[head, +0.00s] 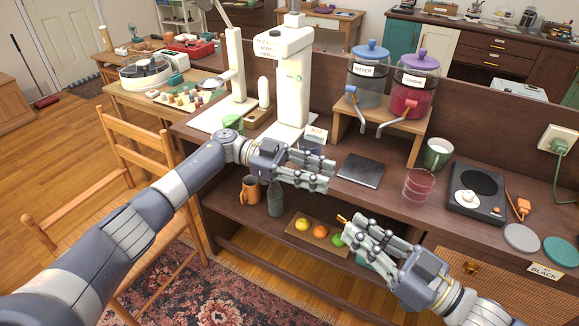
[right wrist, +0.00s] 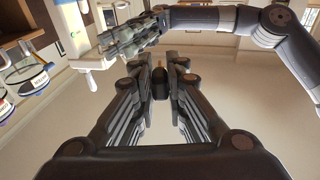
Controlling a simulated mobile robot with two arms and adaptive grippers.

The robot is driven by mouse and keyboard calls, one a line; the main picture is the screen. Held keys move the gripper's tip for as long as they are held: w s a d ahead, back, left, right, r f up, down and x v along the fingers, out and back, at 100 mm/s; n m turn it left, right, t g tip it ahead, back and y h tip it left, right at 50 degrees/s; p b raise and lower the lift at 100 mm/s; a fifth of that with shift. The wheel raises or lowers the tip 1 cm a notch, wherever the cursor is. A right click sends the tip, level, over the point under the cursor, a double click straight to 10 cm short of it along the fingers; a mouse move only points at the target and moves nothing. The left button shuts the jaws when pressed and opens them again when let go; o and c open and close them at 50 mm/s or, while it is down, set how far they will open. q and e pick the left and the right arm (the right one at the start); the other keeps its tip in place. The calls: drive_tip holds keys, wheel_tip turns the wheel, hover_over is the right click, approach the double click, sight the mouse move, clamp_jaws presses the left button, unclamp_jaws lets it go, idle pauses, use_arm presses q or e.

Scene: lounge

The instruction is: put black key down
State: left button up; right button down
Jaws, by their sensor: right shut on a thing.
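My right gripper (head: 348,226) is over the counter's front edge at lower right in the head view. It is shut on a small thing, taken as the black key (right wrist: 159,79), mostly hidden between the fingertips. Only a dark bit with an orange-brown end shows in the right wrist view; its shape cannot be made out. In the head view an orange tip sticks out at the fingertips. My left gripper (head: 329,175) is higher, in front of a flat dark plate, with its fingers apart and nothing between them.
The dark plate (head: 362,170), a pink glass (head: 418,187), a green mug (head: 437,154) and a hot plate (head: 476,194) stand on the counter (head: 440,223). Grey (head: 521,238) and teal (head: 561,250) discs lie right, near a "BLACK" label (head: 543,271). Fruit lies on the shelf below.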

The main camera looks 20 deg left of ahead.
use_arm(q)
drive_tip(key=s+a+r+m+g+y, duration=0.2)
drive_tip(key=s+a+r+g+y, duration=0.2)
drive_tip(key=s+a+r+y, duration=0.1)
drive_tip(key=x, duration=1.2)
drive_tip(key=shift+f, duration=0.35)
drive_tip(key=shift+a, duration=0.1)
clamp_jaws()
use_arm(e)
drive_tip(key=c, duration=1.5)
unclamp_jaws()
drive_tip(key=shift+c, duration=0.2)
